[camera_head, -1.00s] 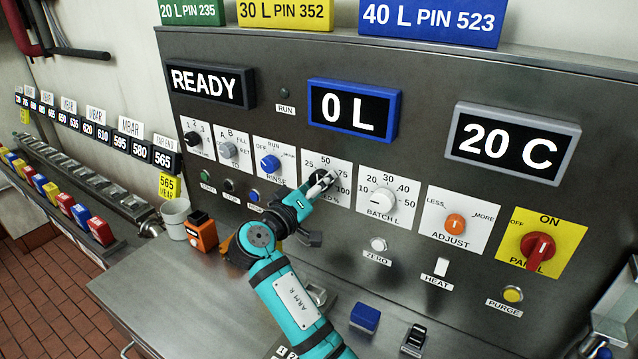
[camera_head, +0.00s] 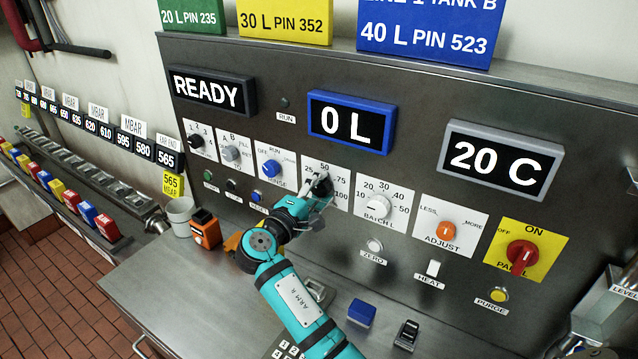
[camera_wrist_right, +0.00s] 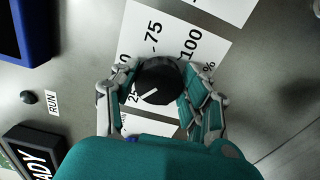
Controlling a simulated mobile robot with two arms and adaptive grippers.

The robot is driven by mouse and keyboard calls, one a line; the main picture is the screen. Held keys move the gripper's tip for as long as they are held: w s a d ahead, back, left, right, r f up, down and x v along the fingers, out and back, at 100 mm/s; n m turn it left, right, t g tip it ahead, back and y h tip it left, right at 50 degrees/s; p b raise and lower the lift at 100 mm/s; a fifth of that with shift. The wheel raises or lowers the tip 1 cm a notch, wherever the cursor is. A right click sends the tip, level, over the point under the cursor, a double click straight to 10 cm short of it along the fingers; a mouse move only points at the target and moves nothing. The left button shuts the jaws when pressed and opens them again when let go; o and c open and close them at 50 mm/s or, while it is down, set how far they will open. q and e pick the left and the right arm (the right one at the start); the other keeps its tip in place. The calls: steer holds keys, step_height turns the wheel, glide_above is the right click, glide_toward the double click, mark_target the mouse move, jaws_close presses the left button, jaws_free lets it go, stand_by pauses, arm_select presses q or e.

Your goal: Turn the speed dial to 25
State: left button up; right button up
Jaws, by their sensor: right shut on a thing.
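The speed dial (camera_head: 322,185) is a black round knob on a white plate marked 25, 50, 75 and 100, in the middle of the panel. In the right wrist view the knob (camera_wrist_right: 158,82) sits between the two fingers of my right gripper (camera_wrist_right: 155,92), which is shut on it from both sides. Its white pointer line faces the lower left, close to the 25 mark; the exact alignment is hard to tell. The right gripper also shows at the dial in the head view (camera_head: 318,200). The left gripper is not in view.
The rinse knob (camera_head: 271,168) is left of the dial and the batch knob (camera_head: 377,206) right of it. The adjust knob (camera_head: 447,231) and red panel switch (camera_head: 522,254) are further right. A grey cup (camera_head: 180,216) and an orange block (camera_head: 205,229) stand on the counter left of my arm.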

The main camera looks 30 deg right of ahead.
steer(key=shift+n+p, duration=0.3)
steer(key=shift+n, duration=0.2)
steer(key=o, duration=1.2)
steer(key=shift+c, duration=0.2)
